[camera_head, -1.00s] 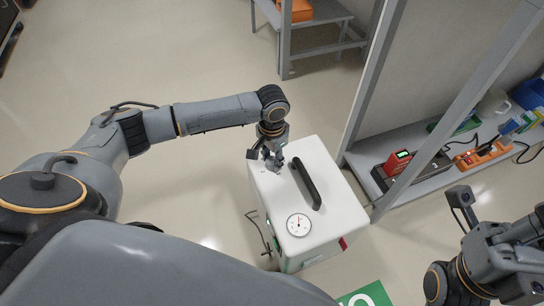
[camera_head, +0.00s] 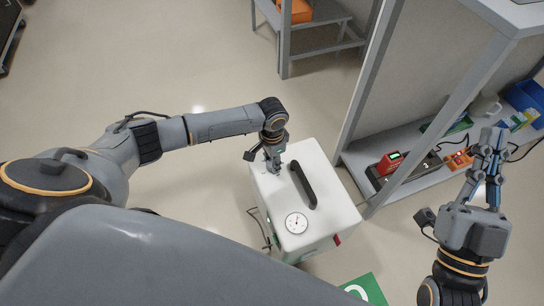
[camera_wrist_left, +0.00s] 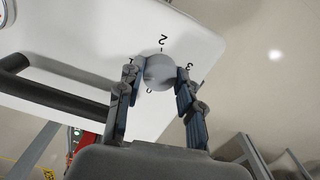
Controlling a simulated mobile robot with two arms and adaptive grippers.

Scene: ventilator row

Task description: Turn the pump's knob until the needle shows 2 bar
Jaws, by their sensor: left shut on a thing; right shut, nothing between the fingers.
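The pump (camera_head: 325,190) is a white box on the floor with a black handle and a round gauge (camera_head: 297,223) on top. The gauge has a small red needle; its numbers are too small to read. My left gripper (camera_head: 272,168) is at the top's far left corner. In the left wrist view, my left gripper's fingers are shut on the round grey knob (camera_wrist_left: 160,72), one on each side. The numbers 0, 1, 2 and 3 stand around the knob. My right gripper (camera_head: 493,135) is shut and empty, in front of the shelf at right.
A shelf rack (camera_head: 357,120) stands just right of the pump, holding a red device (camera_head: 391,162), an orange item (camera_head: 459,160) and a blue bin (camera_head: 527,96). A green floor sign (camera_head: 366,290) lies in front.

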